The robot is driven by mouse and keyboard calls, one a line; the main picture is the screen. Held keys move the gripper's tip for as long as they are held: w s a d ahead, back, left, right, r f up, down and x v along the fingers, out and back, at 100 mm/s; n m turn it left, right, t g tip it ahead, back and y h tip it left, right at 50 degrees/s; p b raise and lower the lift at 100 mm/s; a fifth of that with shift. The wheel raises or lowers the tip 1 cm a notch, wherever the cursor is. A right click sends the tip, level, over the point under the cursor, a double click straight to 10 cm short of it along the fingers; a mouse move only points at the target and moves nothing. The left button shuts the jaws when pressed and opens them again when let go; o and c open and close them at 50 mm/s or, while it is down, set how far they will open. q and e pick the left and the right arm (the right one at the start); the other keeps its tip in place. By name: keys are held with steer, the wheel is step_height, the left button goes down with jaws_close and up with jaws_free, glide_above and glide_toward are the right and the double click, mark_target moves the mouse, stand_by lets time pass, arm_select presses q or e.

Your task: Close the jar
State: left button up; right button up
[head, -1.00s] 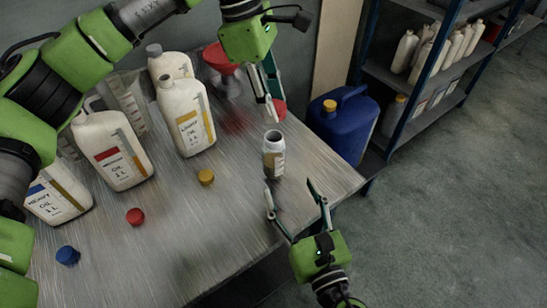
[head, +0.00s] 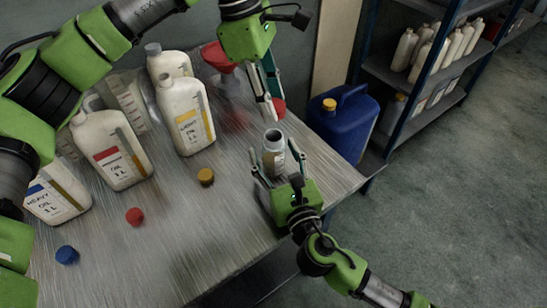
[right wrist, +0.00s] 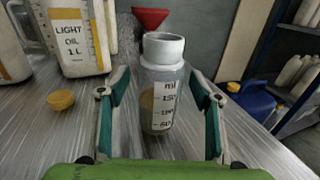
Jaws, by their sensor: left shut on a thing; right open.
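The jar (head: 274,160) stands upright and open on the table near its right edge. It is clear with a pale rim and a graduated label; it also shows in the right wrist view (right wrist: 163,88), with some dark yellowish liquid inside. My right gripper (head: 277,163) is open, its fingers on both sides of the jar; I cannot tell whether they touch it. My left gripper (head: 270,105) points down just behind and above the jar. It is shut on a red lid (head: 279,108), mostly hidden by its fingers.
Several white oil canisters (head: 190,118) and a red funnel (head: 217,57) stand at the back left. Yellow (head: 206,176), red (head: 134,215) and blue (head: 67,255) caps lie on the table (head: 185,255). A blue can (head: 346,125) stands beyond the right edge.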

jaws_close()
arm_select(q)
glide_above(275, 136)
steer(key=shift+w+a+f, duration=0.1)
steer(key=shift+a+f, duration=0.05)
steer(key=shift+f, duration=1.1)
steer(key=shift+w+a+f, duration=0.1)
steer(key=shift+a+f, duration=0.05)
steer(key=shift+f, duration=1.05)
steer(key=shift+f, duration=0.9)
steer(key=shift+f, duration=0.55)
